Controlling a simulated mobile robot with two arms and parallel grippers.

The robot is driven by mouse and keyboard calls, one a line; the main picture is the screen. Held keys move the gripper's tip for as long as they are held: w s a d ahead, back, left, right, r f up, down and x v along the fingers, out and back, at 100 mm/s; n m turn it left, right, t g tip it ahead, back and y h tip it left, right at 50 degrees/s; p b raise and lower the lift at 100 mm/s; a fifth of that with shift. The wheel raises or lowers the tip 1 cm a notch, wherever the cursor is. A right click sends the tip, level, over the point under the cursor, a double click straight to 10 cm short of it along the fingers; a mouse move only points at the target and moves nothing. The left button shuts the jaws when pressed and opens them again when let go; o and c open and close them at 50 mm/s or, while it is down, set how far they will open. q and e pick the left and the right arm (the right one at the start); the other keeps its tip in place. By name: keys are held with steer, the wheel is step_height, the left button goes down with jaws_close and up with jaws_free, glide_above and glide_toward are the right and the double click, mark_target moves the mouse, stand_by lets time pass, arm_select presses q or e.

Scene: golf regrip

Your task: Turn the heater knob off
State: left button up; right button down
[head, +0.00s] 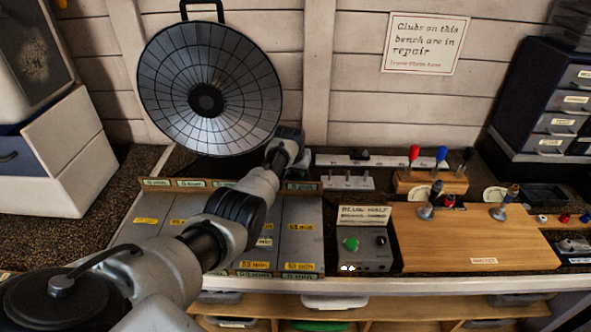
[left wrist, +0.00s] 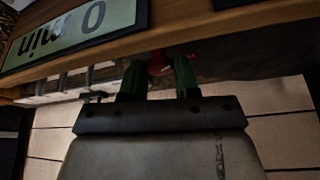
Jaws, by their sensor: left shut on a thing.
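A round dish heater (head: 240,100) with a dark wire grille leans at the back wall. My left arm reaches across the bench, and its gripper (head: 292,152) is by the dish's lower right edge, fingertips hard to make out there. In the left wrist view, the green fingers of my left gripper (left wrist: 158,78) are shut on a small red thing (left wrist: 156,62), likely the heater knob, mostly hidden between them. I cannot tell how far the knob is turned. My right gripper is not in view.
A grey control box (head: 376,262) with a green button and dark knob stands at the front middle. A wooden board (head: 470,248) lies to its right. Red, blue and black-handled tools stand in a wooden rack (head: 425,186). Grey labelled panels (head: 300,225) lie under my arm.

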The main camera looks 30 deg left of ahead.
arm_select(q)
steer(key=shift+d+n+g+y, duration=0.1)
steer(key=shift+n+g+y, duration=0.25)
steer(key=shift+n, duration=0.85)
steer(key=n+b, duration=0.1)
steer(key=n+y+b, duration=0.1)
steer(key=shift+w+f+n+g, duration=0.1)
steer(key=shift+f+n+g, duration=0.15)
steer(key=shift+n, duration=0.15)
steer(key=n+b, duration=0.2)
steer(key=b, duration=0.1)
steer(key=n+g+y+b, duration=0.1)
steer(key=n+b, duration=0.1)
steer(key=shift+w+d+n+g+b, duration=0.1)
steer(key=shift+n+g+b, duration=0.2)
steer(key=shift+n+b, duration=0.1)
steer(key=shift+r+n+g+b, duration=0.25)
steer(key=shift+n+b, duration=0.55)
steer(key=shift+b, duration=0.4)
steer(key=o, duration=0.9)
